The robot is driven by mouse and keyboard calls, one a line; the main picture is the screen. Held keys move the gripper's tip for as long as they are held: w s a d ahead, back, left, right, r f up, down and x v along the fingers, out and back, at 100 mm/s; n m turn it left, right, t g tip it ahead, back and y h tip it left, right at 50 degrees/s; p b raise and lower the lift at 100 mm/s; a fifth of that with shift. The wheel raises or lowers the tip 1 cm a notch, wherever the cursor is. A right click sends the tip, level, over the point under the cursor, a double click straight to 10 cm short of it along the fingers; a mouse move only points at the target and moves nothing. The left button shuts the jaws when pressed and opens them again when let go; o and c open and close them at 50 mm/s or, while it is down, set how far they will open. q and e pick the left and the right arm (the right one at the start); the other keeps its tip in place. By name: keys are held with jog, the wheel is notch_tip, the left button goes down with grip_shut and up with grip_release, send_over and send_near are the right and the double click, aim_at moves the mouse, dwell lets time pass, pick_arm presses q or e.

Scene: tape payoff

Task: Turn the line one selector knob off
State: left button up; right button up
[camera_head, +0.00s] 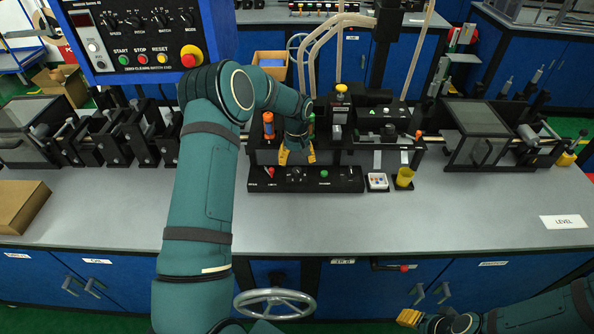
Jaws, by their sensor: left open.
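A low black control panel (310,185) sits at the front of the machine on the grey bench. It carries a red button (271,172), a small dark selector knob (296,172), a green button (324,174) and another small knob (351,171). The panel's labels are too small to read surely, so I cannot tell which knob is line one or how it is turned. My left gripper (297,157) is open, its yellow fingertips pointing down just above or behind the dark knob; contact cannot be told. My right gripper (408,317) is low at the front, away from the panel.
An overhead control box (145,40) with an emergency stop hangs at the upper left. A handwheel (274,303) is on the bench front. The bench's front strip is clear.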

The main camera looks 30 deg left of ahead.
aim_at(297, 170)
pick_arm(q)
notch_tip(297, 170, down, 5)
jog(key=shift+f, duration=0.1)
dwell(0.3)
grip_shut()
